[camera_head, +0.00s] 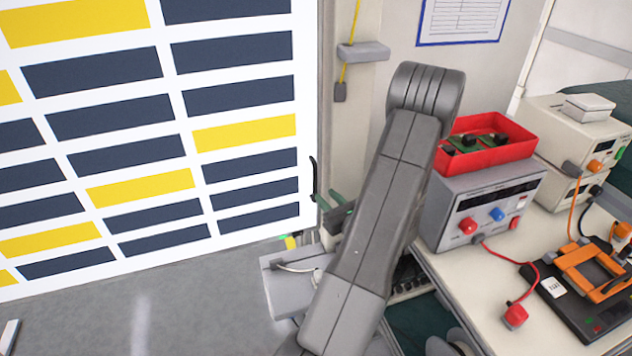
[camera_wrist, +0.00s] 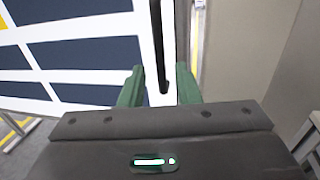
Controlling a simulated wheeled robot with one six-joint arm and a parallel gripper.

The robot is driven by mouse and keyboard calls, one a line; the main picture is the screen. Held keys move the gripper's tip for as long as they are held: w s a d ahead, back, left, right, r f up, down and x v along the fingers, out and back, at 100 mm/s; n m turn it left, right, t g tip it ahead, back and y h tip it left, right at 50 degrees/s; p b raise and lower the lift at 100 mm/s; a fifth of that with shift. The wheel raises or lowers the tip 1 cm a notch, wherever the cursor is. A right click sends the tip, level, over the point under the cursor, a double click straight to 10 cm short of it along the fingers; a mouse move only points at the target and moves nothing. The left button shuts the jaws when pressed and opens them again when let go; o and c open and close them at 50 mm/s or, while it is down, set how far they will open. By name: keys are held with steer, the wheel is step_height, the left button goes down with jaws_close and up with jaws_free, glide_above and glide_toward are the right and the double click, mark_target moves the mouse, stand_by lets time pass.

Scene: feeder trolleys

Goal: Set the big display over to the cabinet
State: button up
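The big display (camera_head: 160,190) is a tall white panel with rows of dark blue and yellow blocks, filling the left of the head view. It also shows at the left of the wrist view (camera_wrist: 70,60). A black upright handle (camera_wrist: 157,50) is at its right edge, also visible in the head view (camera_head: 314,178). My gripper (camera_wrist: 158,86) has green fingers standing apart on either side of the handle's lower end in the picture, with visible gaps. In the head view my gripper (camera_head: 332,208) is beside the display's right edge, partly hidden by my arm. I cannot identify a cabinet.
A workbench (camera_head: 465,290) on the right holds a grey power supply (camera_head: 440,205) with a red tray (camera_head: 490,155), stacked beige instruments (camera_head: 565,130) and an orange-framed fixture (camera_head: 590,270). A small grey box hangs on the wall (camera_head: 363,52). The grey floor (camera_head: 180,310) before the display is clear.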

mark_target(316, 186)
steer(key=p+x, duration=0.1)
steer(key=x, duration=0.6)
jaws_close()
